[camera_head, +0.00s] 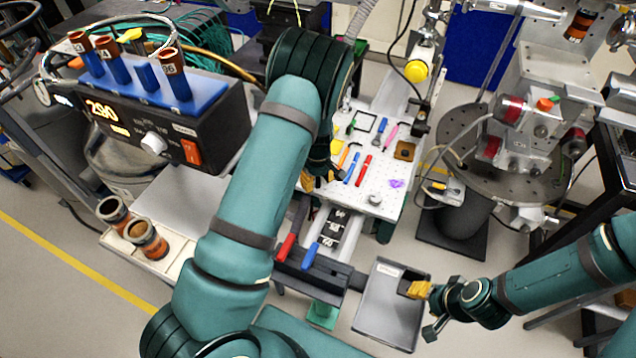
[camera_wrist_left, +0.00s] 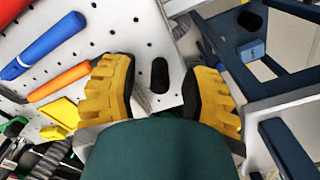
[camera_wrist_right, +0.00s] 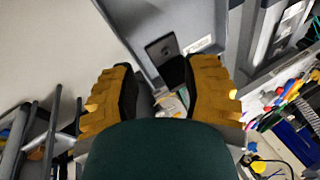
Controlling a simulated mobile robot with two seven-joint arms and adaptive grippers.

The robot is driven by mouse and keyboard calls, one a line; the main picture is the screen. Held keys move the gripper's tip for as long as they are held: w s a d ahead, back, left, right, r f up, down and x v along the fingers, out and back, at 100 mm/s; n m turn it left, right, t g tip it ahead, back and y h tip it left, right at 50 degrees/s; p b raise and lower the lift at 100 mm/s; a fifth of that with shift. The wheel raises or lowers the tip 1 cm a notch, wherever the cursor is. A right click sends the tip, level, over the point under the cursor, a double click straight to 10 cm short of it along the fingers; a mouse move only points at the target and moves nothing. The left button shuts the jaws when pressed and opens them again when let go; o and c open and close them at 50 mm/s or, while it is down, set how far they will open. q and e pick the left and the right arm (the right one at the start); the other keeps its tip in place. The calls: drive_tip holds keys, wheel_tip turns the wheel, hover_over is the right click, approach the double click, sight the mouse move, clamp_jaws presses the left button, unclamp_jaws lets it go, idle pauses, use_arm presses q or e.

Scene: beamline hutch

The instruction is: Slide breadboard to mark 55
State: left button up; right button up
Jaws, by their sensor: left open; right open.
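The white perforated breadboard (camera_head: 376,202) lies on a rail in the middle of the head view, with several tools on it. A dark scale strip (camera_head: 334,228) with white numbers runs out below its near edge; the lowest number looks like 60, the others are hard to read. My left gripper (camera_head: 322,178) is at the breadboard's near left edge, partly hidden by my arm. In the left wrist view the breadboard (camera_wrist_left: 130,32) shows an oblong slot (camera_wrist_left: 160,75) between the open yellow fingers. My right gripper (camera_head: 428,308) is open and empty beside the grey tray (camera_head: 385,322).
A red handle (camera_head: 287,248) and a blue handle (camera_head: 310,256) stand near the scale. A round perforated stage (camera_head: 470,175) stands right of the breadboard.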

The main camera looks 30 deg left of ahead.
use_arm(q)
drive_tip(key=shift+f, duration=0.55)
clamp_jaws()
